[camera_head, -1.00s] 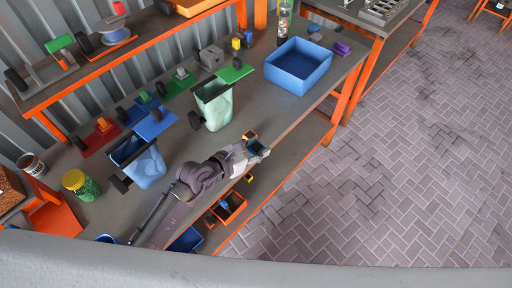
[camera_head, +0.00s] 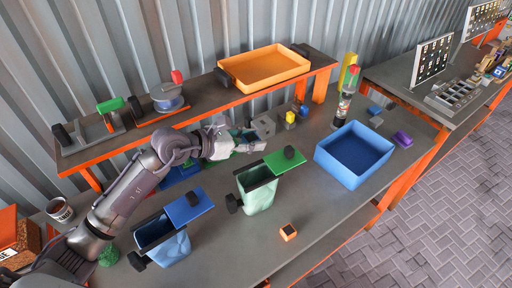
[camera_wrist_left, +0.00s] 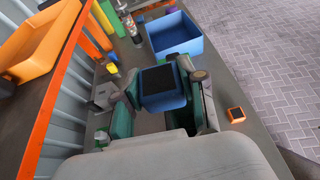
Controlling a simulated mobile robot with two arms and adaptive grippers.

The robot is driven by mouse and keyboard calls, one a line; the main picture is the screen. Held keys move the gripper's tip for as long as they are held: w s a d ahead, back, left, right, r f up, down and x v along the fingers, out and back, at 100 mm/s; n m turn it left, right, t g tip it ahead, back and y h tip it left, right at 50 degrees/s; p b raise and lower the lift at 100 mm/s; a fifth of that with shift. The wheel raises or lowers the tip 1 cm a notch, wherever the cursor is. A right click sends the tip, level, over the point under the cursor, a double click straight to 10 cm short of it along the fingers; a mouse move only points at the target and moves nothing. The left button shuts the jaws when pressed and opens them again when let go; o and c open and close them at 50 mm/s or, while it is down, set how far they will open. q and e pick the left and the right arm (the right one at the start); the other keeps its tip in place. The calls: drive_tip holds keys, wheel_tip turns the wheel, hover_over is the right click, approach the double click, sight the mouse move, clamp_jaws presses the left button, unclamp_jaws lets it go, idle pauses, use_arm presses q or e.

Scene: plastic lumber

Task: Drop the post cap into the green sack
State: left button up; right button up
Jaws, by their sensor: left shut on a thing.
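My left gripper (camera_head: 249,138) is shut on a blue post cap (camera_wrist_left: 162,92) with a dark square top, seen between its fingers in the left wrist view. In the head view the gripper hangs over the back of the bench, behind and slightly left of the green sack. The held cap is hard to make out there. The pale green sack (camera_head: 260,196) stands upright on the bench with a dark open mouth and a green flap (camera_head: 272,165) at its back right. The left wrist view does not clearly show the sack. My right gripper is not in view.
An orange cap with a dark top (camera_head: 288,232) lies on the bench front. A blue sack (camera_head: 168,248) with a blue flap stands left, a blue bin (camera_head: 326,162) right. A bottle (camera_head: 342,107) and grey block (camera_head: 263,126) stand behind. An orange tray (camera_head: 262,68) sits on the shelf.

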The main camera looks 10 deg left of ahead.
use_arm(q)
drive_tip(key=shift+s+f+b, duration=0.2)
drive_tip(key=shift+f+b, duration=0.35)
drive_tip(key=shift+f, duration=0.2)
wheel_tip(320, 180, down, 4)
drive_tip(key=b, duration=0.3)
drive_tip(key=shift+f, duration=0.1)
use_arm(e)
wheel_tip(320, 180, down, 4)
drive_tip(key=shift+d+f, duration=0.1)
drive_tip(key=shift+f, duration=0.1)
use_arm(q)
drive_tip(key=o, duration=1.2)
drive_tip(key=shift+c, duration=0.2)
drive_tip(key=v, duration=1.2)
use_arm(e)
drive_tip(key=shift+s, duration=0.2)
